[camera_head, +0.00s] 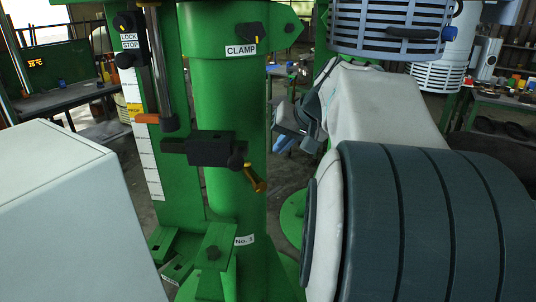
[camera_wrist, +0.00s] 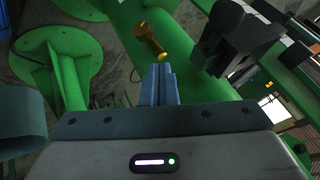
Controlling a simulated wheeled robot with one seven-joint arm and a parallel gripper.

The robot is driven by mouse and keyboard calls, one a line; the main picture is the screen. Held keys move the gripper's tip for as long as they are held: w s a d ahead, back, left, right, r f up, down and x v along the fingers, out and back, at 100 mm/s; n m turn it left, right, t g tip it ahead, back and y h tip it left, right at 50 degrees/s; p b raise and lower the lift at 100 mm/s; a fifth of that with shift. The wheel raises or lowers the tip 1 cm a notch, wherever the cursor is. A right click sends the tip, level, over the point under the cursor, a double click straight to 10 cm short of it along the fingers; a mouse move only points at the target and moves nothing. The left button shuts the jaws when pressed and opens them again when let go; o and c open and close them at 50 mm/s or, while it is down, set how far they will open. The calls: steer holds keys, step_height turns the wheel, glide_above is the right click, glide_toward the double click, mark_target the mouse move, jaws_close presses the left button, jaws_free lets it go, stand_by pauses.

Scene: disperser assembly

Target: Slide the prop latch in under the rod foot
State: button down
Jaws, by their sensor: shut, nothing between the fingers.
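The orange prop latch (camera_head: 147,118) sits at the left edge of the green column, by a label reading PROP. The steel rod's dark foot (camera_head: 169,124) hangs just right of the latch; whether they touch or overlap is unclear. My gripper (camera_head: 277,127) is to the right of the thick green post, well right of the latch and rod foot. In the wrist view, its fingers (camera_wrist: 160,68) are shut and empty, pointing towards a yellow handle (camera_wrist: 149,38). The latch and rod foot cannot be made out in the wrist view.
A black clamp block (camera_head: 200,148) with a yellow-handled lever (camera_head: 254,178) juts across the thick green post (camera_head: 222,90), between my gripper and the rod. A pale box (camera_head: 70,210) fills the lower left. A blue-grey slotted cylinder (camera_head: 390,25) hangs above my arm.

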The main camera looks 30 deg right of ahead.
steer(key=a+v, duration=0.1)
steer(key=v, duration=0.5)
steer(key=shift+d+r, duration=0.15)
steer(key=shift+r, duration=0.05)
